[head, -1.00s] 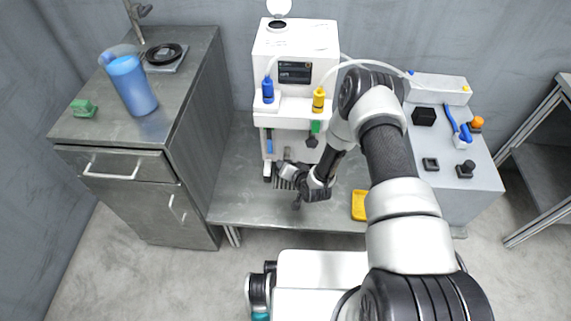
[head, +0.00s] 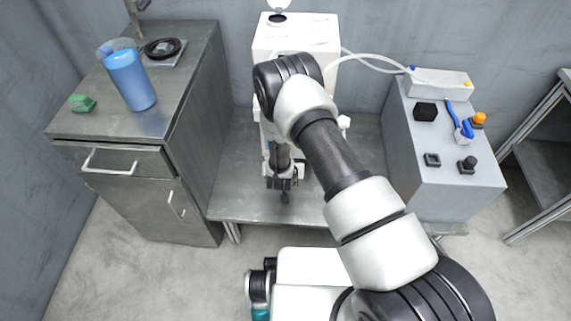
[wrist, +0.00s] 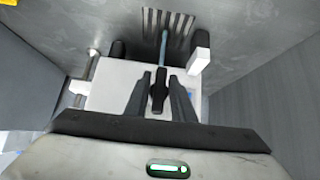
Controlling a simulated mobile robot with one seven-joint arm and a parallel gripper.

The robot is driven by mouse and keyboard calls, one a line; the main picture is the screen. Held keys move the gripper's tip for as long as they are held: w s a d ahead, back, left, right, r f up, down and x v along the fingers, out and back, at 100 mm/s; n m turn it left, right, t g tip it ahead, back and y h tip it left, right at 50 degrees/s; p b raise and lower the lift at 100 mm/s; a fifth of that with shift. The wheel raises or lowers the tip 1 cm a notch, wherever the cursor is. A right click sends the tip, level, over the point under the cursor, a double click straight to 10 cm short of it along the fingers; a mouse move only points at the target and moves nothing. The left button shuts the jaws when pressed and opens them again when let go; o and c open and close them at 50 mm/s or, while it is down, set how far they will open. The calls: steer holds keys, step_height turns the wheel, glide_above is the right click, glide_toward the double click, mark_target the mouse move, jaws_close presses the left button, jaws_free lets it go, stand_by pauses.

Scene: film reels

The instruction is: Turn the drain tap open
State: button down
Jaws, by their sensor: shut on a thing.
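A white machine (head: 268,42) stands on the steel bench; my arm covers most of its front in the head view. My gripper (head: 284,188) is low in front of the machine's left part. In the wrist view, my gripper (wrist: 159,78) has its two dark fingers on either side of a small black handle (wrist: 158,92), which looks like the drain tap, and is shut on it. The handle lies lengthwise between the fingers, in front of the white housing (wrist: 112,88). The tap is hidden in the head view, and its outlet cannot be made out.
A steel cabinet (head: 195,120) at left carries a blue jug (head: 130,80), a green block (head: 82,103) and a black disc (head: 165,47). A grey console (head: 450,200) with knobs stands at right. The bench front (head: 245,205) is bare left of my gripper.

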steer(key=shift+w+r, duration=0.5)
steer(key=shift+w, duration=0.05)
steer(key=c, duration=1.8)
jaws_free()
steer(key=shift+o, duration=0.2)
steer(key=shift+s+f, duration=0.15)
steer(key=shift+s, duration=0.1)
steer(key=p+v, duration=0.4)
steer(key=v, duration=1.3)
steer(key=shift+s, duration=0.25)
